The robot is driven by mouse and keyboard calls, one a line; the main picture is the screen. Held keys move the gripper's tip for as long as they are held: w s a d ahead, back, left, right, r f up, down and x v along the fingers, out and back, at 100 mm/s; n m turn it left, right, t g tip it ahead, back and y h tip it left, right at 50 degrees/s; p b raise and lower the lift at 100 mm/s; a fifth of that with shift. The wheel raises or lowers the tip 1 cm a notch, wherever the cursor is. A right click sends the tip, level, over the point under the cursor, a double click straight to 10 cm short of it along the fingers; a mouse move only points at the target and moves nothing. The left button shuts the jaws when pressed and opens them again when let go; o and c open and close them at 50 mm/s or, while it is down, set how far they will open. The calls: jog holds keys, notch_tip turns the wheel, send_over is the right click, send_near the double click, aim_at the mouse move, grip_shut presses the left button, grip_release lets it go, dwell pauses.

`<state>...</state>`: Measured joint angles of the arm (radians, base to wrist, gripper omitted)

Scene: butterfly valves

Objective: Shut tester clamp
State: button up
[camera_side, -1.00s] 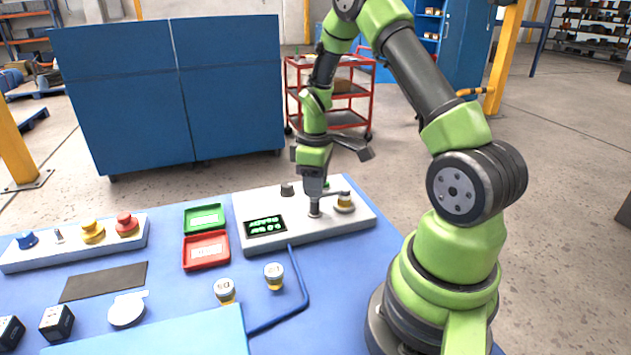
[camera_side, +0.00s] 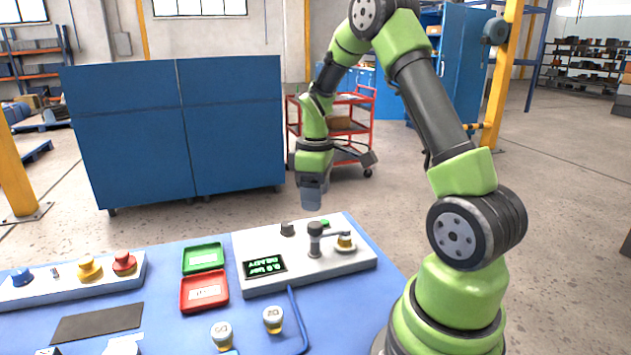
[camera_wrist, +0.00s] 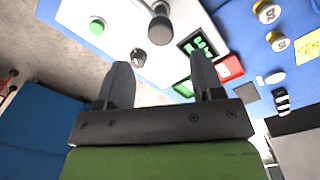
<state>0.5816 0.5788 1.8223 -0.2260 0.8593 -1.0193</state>
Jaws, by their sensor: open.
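The tester (camera_side: 290,275) is a pale grey box with a lit green display (camera_side: 264,266). Its clamp (camera_side: 315,240) is a dark grey post with a thin arm pointing right, its end at the top of a brass-coloured valve (camera_side: 345,243) seated on the tester. Whether the arm presses on the valve is too small to tell. My gripper (camera_side: 313,200) hangs above and behind the clamp, apart from it. In the wrist view the two fingers of my gripper (camera_wrist: 160,78) are spread and empty, with the clamp's dark round top (camera_wrist: 160,30) beyond them.
A black knob (camera_side: 287,229) and a green button (camera_side: 325,224) sit at the tester's back. Green (camera_side: 203,257) and red (camera_side: 204,292) trays lie to its left. Two valves (camera_side: 222,333) (camera_side: 273,318) stand in front. A button panel (camera_side: 75,275) is at far left.

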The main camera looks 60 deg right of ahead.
aim_at(315, 224)
notch_tip(315, 224, up, 3)
jog(key=shift+r, duration=0.15)
jog(key=s+a+r+m+t, duration=0.2)
jog(key=a+r+m+t, duration=0.1)
jog(key=a+r, duration=0.65)
jog(key=s+a+r+m+t+y, duration=0.2)
jog(key=s+a+r+m+t, duration=0.1)
jog(key=s+a, duration=0.7)
jog(key=shift+a+t, duration=0.35)
jog(key=shift+t, duration=0.25)
jog(key=shift+c, duration=0.2)
dwell(0.4)
